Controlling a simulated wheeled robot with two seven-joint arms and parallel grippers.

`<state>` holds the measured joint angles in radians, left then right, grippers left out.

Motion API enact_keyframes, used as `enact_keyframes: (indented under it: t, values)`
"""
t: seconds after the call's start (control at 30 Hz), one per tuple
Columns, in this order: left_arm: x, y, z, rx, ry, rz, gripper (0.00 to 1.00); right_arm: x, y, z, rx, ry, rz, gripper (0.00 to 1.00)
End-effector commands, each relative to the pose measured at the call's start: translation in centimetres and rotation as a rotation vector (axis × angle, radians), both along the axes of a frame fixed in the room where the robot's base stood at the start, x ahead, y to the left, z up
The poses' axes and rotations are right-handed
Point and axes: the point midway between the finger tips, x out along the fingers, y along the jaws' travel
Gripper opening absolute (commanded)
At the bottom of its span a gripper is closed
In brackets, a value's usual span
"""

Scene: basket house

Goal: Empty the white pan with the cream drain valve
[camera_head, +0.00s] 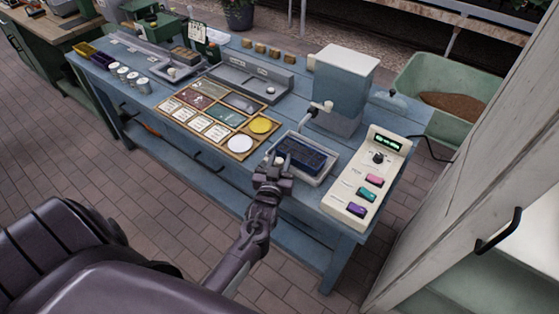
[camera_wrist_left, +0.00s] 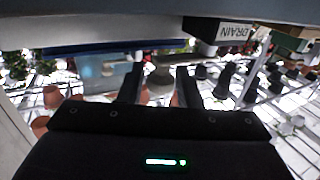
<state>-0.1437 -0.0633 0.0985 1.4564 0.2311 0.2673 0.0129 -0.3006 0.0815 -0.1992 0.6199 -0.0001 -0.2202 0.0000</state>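The white pan (camera_head: 317,181) sits at the front edge of the blue bench, with a dark blue gridded tray (camera_head: 301,153) inside it. My left gripper (camera_head: 272,163) is at the pan's front-left corner. A small pale piece shows at its fingertips; I cannot tell whether it is the cream drain valve. My right gripper is out of view.
A cream control box (camera_head: 364,178) with coloured buttons stands right of the pan. A grey-blue dispenser (camera_head: 345,80) with a spout stands behind it. A wooden board (camera_head: 183,125) of cards and discs lies to the left. A green bin (camera_head: 470,125) is beyond the bench.

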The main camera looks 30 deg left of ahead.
Motion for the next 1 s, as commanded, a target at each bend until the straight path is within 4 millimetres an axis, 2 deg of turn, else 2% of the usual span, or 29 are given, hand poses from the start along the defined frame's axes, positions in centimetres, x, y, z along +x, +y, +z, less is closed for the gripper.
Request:
enact_keyframes:
  t: [0.07, 0.4, 0.8, 1.0]
  values:
    - [0.0, 0.0, 0.0, 0.000, 0.000, 0.000, 0.42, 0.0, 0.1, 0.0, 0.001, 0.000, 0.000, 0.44]
    - [-0.4, -0.1, 0.0, 0.000, 0.000, 0.000, 0.42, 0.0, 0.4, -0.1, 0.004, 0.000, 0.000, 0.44]
    - [-6.1, -2.1, -0.2, -0.001, 0.002, -0.001, 0.42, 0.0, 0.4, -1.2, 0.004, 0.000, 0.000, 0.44]
    - [-7.3, -2.6, 0.0, -0.001, 0.000, -0.001, 0.42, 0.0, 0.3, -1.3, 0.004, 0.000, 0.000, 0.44]
